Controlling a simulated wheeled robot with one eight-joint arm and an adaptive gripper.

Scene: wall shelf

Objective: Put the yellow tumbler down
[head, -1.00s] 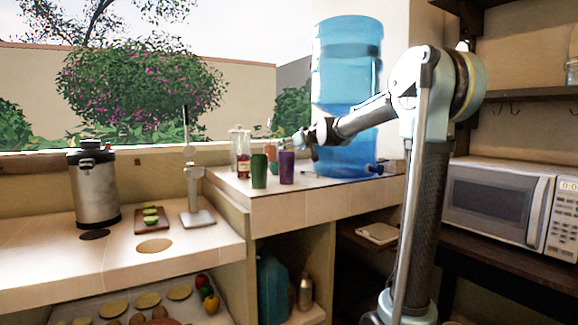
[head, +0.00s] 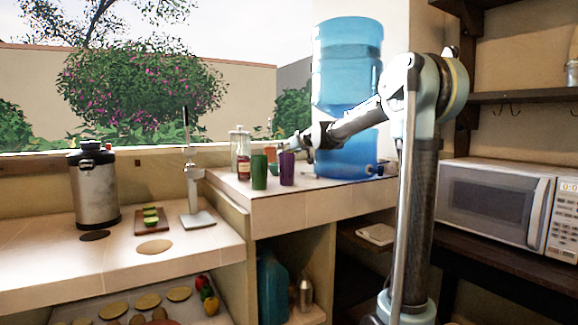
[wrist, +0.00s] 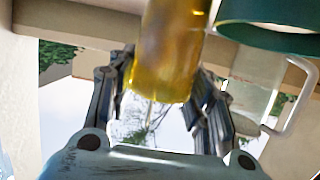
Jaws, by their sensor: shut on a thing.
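The yellow tumbler (wrist: 172,48) is between the two fingers of my gripper (wrist: 163,85) in the wrist view, and the fingers are shut on it. Its upper part is cut off by the frame's top edge. In the head view my gripper (head: 301,145) is over the raised tiled counter, behind the purple tumbler (head: 287,169). I cannot make out the yellow tumbler there. I cannot tell whether it touches the counter.
A green tumbler (head: 259,172) stands left of the purple one. A glass dispenser jar (head: 240,152) is behind them. The blue water jug (head: 346,90) stands close on the right. The counter's front edge (head: 310,200) is near. A large green rim (wrist: 275,35) is beside the yellow tumbler.

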